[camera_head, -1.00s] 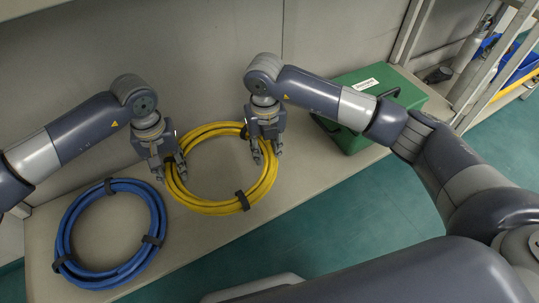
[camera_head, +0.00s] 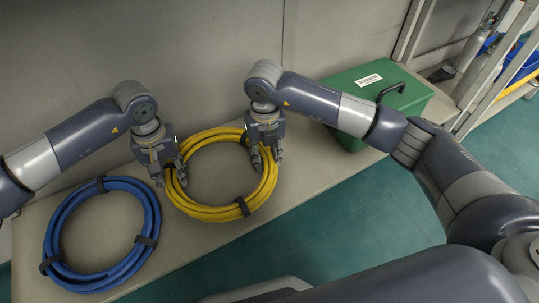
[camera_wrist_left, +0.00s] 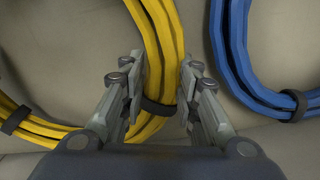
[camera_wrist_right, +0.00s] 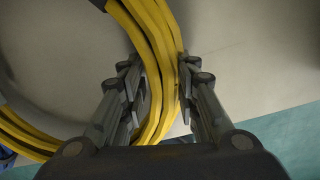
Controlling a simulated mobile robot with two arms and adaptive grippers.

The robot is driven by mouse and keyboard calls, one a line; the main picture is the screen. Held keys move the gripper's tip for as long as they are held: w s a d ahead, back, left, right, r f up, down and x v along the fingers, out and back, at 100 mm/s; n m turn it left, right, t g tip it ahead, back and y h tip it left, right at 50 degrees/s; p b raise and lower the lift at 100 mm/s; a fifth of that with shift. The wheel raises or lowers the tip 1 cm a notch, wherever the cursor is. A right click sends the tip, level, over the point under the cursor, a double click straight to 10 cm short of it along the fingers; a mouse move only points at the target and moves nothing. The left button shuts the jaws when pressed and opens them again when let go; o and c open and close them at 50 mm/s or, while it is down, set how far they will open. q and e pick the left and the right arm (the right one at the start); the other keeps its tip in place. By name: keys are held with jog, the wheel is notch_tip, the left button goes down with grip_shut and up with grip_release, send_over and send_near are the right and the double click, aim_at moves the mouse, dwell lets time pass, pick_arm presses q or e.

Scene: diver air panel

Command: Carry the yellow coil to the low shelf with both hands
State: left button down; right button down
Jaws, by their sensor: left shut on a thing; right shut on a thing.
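The yellow coil (camera_head: 203,213) is a ring of hose bound with dark straps, between my two grippers in the head view. My left gripper (camera_head: 171,182) is shut on its left side; the left wrist view shows the hose (camera_wrist_left: 163,50) between the fingers, by a dark strap. My right gripper (camera_head: 266,165) is shut on its right side; the right wrist view shows the hose (camera_wrist_right: 155,60) between the fingers. Whether the coil touches the bench top or hangs just above it, I cannot tell. I cannot tell which surface is the low shelf.
A blue coil (camera_head: 153,212) lies on the bench (camera_head: 95,230) just left of the yellow one. A green case (camera_head: 352,72) with a dark handle stands to the right. A metal rack (camera_head: 487,75) stands at the far right. Teal floor (camera_head: 385,215) lies in front of the bench.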

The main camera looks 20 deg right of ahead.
pick_arm(q)
jog(key=shift+f+b, duration=0.4)
jog(key=shift+f, duration=0.1)
pick_arm(e)
jog(key=shift+f, duration=0.5)
pick_arm(q)
jog(key=c, duration=1.2)
grip_release()
jog(key=shift+r, duration=0.1)
pick_arm(e)
jog(key=c, duration=1.2)
grip_release()
jog(key=shift+r, duration=0.1)
pick_arm(q)
jog(key=shift+r, duration=0.15)
notch_tip(320, 180, up, 12)
jog(key=shift+f, duration=0.2)
pick_arm(e)
notch_tip(320, 180, up, 12)
